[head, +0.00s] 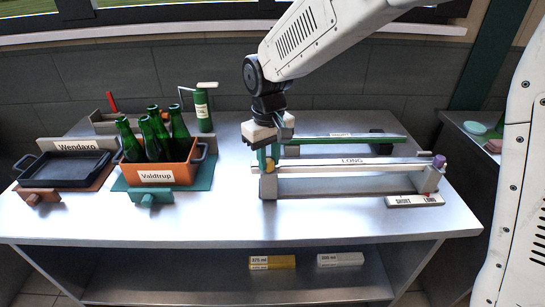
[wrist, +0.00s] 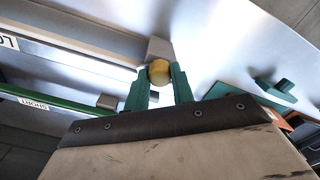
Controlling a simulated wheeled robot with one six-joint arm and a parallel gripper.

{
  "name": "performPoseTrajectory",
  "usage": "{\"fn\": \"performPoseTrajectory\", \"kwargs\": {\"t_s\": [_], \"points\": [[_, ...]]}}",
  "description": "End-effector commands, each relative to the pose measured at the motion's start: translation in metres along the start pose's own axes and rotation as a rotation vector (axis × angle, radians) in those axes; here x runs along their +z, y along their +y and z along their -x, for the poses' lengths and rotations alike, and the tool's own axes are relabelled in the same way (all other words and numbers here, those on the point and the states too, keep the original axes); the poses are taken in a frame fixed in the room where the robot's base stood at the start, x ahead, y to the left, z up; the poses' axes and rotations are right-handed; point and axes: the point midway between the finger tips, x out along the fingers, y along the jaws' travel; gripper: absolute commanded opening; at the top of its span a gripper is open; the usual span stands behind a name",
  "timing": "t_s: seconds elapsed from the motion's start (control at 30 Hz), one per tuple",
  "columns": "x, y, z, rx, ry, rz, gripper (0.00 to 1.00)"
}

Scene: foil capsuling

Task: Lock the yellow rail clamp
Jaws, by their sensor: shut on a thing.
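The yellow rail clamp (wrist: 159,72) is a rounded yellow knob beside a grey block at one end of the rail. The clamp's lock position cannot be told.
A green rail (head: 340,139) lies behind the LONG rail. A purple knob (head: 439,160) is at the right end. An orange crate (head: 182,173) of green bottles and a black tray (head: 64,167) stand left. The front of the bench (head: 300,223) is clear.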

Motion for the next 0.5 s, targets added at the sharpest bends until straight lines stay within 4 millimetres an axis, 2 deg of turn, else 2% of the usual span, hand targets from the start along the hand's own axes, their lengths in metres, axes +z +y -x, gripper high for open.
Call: {"fn": "performPoseTrajectory", "kwargs": {"t_s": [0.5], "points": [[0.001,-0.0005,-0.0003,-0.002,-0.003,0.489,0.01]]}}
